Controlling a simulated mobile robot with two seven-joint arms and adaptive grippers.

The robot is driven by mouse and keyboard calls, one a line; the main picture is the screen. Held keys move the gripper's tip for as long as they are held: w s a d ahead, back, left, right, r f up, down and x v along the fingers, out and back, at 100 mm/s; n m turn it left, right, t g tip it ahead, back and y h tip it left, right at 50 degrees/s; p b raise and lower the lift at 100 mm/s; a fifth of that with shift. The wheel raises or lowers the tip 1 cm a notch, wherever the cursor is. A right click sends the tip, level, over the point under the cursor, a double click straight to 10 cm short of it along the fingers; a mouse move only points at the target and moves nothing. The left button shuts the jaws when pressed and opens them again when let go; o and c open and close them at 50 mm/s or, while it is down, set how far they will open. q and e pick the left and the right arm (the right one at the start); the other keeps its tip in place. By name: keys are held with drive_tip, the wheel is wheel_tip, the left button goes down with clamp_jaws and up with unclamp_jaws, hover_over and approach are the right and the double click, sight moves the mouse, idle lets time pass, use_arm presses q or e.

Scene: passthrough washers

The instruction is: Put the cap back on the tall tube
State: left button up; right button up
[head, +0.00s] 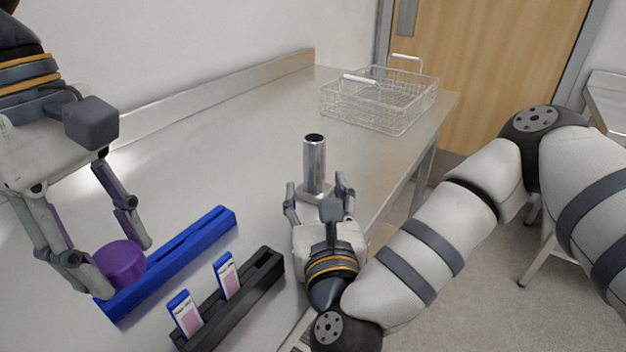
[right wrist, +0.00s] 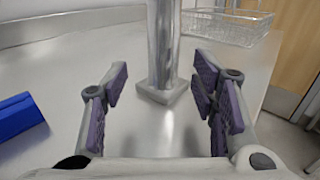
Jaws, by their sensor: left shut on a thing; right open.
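The tall tube (head: 314,165) is a shiny metal cylinder standing upright on a square base on the steel table, with its dark top opening uncovered. It also shows in the right wrist view (right wrist: 161,45), where its top is cut off. My right gripper (head: 319,188) is open, its fingers pointing at the tube's lower part from the near side; in the right wrist view the fingers (right wrist: 162,100) stand either side, short of the tube. My left gripper (head: 120,250) is shut on a purple round cap (head: 119,264), held near the blue rack's near end, left of the tube.
A blue slotted rack (head: 190,243) and a black rack (head: 262,272) holding two labelled blue-topped pieces (head: 227,276) lie at the left front. A wire basket (head: 380,100) stands at the back right. The table between the blue rack and the tube is clear.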

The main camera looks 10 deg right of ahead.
sight(316, 174)
use_arm(q)
drive_tip(key=shift+w+f, duration=0.15)
drive_tip(key=shift+f, duration=0.4)
use_arm(e)
drive_tip(key=shift+w+d+f, duration=0.1)
drive_tip(key=shift+w+d, duration=0.15)
drive_tip(key=shift+w, duration=0.1)
use_arm(q)
drive_tip(key=shift+f, duration=0.25)
use_arm(e)
drive_tip(key=shift+w, duration=0.1)
drive_tip(key=shift+r, duration=0.2)
use_arm(q)
drive_tip(key=shift+r, duration=0.1)
